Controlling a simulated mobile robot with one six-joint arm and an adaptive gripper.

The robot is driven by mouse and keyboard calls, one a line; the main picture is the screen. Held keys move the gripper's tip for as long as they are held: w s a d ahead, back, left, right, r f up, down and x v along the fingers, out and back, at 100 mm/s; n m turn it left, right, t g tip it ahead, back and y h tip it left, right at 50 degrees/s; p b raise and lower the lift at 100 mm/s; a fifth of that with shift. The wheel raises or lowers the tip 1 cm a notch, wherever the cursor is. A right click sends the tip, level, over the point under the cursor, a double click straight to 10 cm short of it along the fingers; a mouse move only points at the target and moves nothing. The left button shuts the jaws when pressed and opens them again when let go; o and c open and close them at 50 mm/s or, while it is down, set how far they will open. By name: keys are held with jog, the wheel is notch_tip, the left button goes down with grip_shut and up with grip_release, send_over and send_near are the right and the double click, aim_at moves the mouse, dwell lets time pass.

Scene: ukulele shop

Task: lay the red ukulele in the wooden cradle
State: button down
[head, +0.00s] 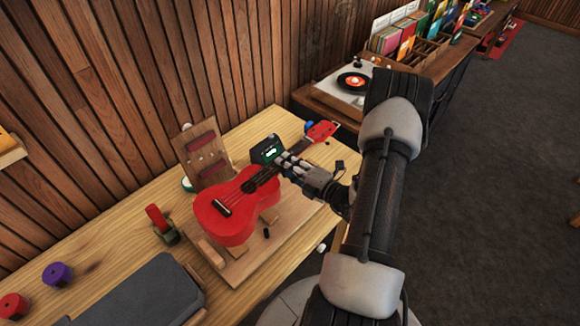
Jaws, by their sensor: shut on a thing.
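The red ukulele (228,216) is over the wooden cradle (265,255) on the workbench, with its body toward the lower left and its red headstock (321,131) toward the upper right. My gripper (290,168) is shut on the ukulele at the neck, near where the neck meets the body; its fingertips are partly hidden. The cradle's base and a few wooden supports show below and beside the body. I cannot tell whether the body touches the supports.
An upright wooden board with dark red pads (198,155) stands behind the ukulele. A small dark device (266,150) sits near the neck. A red-and-green tool (161,222), a dark grey case (140,297) and purple (57,274) and red (12,306) pieces lie left. A turntable (350,84) stands beyond.

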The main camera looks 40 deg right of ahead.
jog(key=shift+d+f+b, duration=0.1)
jog(key=shift+f+b, duration=2)
jog(key=shift+f, duration=0.75)
jog(key=shift+s+f+b, duration=0.1)
jog(key=shift+f+b, duration=1.75)
jog(key=shift+f, duration=0.55)
jog(key=c, duration=1.3)
grip_release()
jog(key=shift+s, duration=0.1)
